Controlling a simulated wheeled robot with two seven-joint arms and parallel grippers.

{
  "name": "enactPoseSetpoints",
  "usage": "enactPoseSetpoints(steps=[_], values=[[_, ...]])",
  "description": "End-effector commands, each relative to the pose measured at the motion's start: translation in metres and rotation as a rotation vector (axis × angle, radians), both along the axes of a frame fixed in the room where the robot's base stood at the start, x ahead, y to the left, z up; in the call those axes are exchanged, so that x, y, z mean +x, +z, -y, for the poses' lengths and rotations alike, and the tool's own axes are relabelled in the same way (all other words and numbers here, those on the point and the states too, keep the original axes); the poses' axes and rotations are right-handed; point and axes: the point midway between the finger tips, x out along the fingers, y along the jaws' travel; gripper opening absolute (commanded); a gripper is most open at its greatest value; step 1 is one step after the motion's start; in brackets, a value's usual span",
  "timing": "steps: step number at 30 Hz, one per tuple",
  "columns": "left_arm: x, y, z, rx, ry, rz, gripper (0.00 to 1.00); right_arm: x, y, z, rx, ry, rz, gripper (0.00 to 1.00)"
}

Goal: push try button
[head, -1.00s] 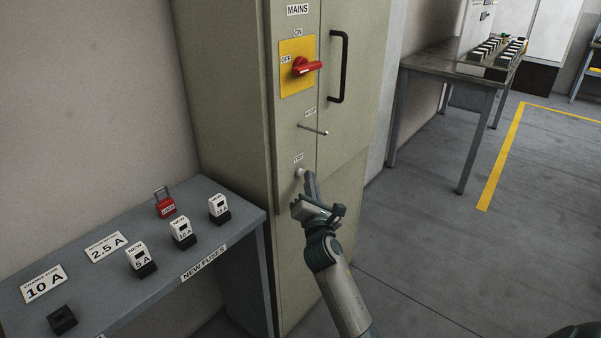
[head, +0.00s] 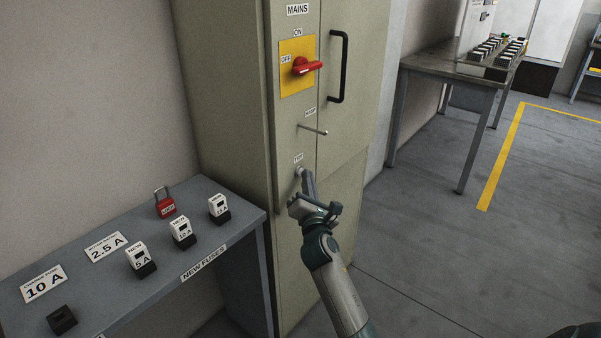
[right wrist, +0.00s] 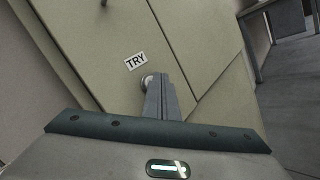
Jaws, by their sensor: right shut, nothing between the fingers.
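The TRY button (head: 298,169) is a small round pale knob on the beige cabinet's narrow front panel, just below the TRY label (head: 298,158). In the right wrist view the button (right wrist: 146,82) shows at the fingertips, under the TRY label (right wrist: 135,62). My right gripper (head: 305,173) is shut and empty, with its fingertips at the button; they look to be touching it, and partly cover it in the right wrist view (right wrist: 155,83). My left gripper is not in view.
Above the button are a thin metal rod (head: 313,129) sticking out, the red mains switch (head: 306,66) pointing right, and a black door handle (head: 338,66). A grey shelf (head: 215,186) with fuses and a red lock (head: 165,202) stands left. Floor to the right is open.

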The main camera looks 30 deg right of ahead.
Motion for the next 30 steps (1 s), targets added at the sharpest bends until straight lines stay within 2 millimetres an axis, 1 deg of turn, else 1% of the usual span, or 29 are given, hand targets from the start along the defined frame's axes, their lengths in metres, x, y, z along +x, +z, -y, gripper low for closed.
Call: enactPoseSetpoints(steps=[5, 16, 30], values=[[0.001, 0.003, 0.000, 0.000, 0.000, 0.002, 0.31, -0.003, 0.000, 0.001, -0.001, 0.000, -0.001, 0.00], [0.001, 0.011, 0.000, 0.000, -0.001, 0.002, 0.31, -0.017, 0.000, 0.007, -0.001, 0.000, 0.000, 0.00], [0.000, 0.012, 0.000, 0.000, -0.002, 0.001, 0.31, -0.020, 0.000, 0.008, -0.001, 0.000, 0.000, 0.00]])
